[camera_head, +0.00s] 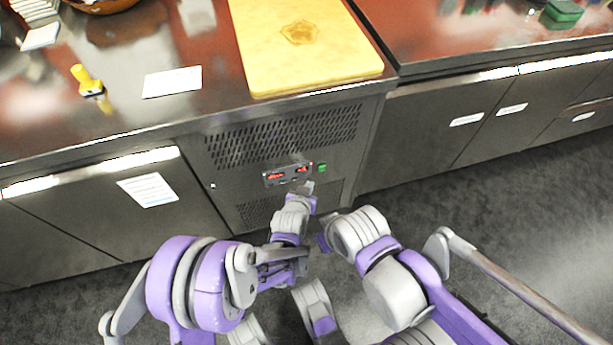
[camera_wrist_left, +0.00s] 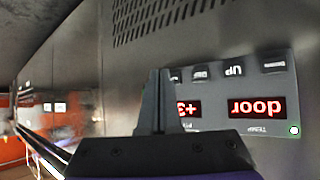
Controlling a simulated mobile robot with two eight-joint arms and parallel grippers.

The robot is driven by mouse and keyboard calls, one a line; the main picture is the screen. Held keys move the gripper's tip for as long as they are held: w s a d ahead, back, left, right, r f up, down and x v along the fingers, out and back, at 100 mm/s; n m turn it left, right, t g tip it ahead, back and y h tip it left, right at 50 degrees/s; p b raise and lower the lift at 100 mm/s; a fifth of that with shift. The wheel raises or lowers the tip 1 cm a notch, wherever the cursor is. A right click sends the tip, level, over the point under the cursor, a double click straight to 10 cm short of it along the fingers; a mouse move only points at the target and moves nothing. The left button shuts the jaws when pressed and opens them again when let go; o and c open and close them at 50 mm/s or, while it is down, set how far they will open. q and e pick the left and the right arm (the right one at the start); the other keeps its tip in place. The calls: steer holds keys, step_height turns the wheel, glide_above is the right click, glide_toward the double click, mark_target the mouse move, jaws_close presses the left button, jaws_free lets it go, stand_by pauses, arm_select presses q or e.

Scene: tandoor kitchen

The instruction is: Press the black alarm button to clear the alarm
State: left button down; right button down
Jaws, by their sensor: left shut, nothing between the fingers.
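A dark control panel (camera_head: 287,175) with red lit displays sits on the cabinet front below the counter. In the left wrist view the panel (camera_wrist_left: 218,112) appears upside down, with a red "door" display (camera_wrist_left: 256,107), a "+3" display (camera_wrist_left: 188,109) and a row of small dark buttons (camera_wrist_left: 234,70). I cannot read which one is the alarm button. My left gripper (camera_head: 306,187) is just in front of the panel, shut and empty. In the wrist view its fingertips (camera_wrist_left: 157,76) hide the panel's left end; contact cannot be told. My right gripper's fingers do not show.
A green switch (camera_head: 321,168) is right of the panel, with vent grilles (camera_head: 283,134) above. A yellow cutting board (camera_head: 305,45) lies on the counter above. My right arm is close beside the left one. Grey floor (camera_head: 440,195) is free at right.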

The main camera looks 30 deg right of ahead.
arm_select(q)
steer(key=shift+w, duration=0.15)
stand_by(0.7)
steer(key=shift+w+d, duration=0.1)
steer(key=shift+w, duration=0.15)
steer(key=shift+w+d+b, duration=0.1)
steer(key=shift+w+b, duration=0.25)
stand_by(0.6)
steer(key=shift+s, duration=0.75)
steer(key=shift+a, duration=0.2)
steer(key=s, duration=0.2)
steer(key=s+a, duration=0.1)
steer(key=s, duration=0.2)
stand_by(0.9)
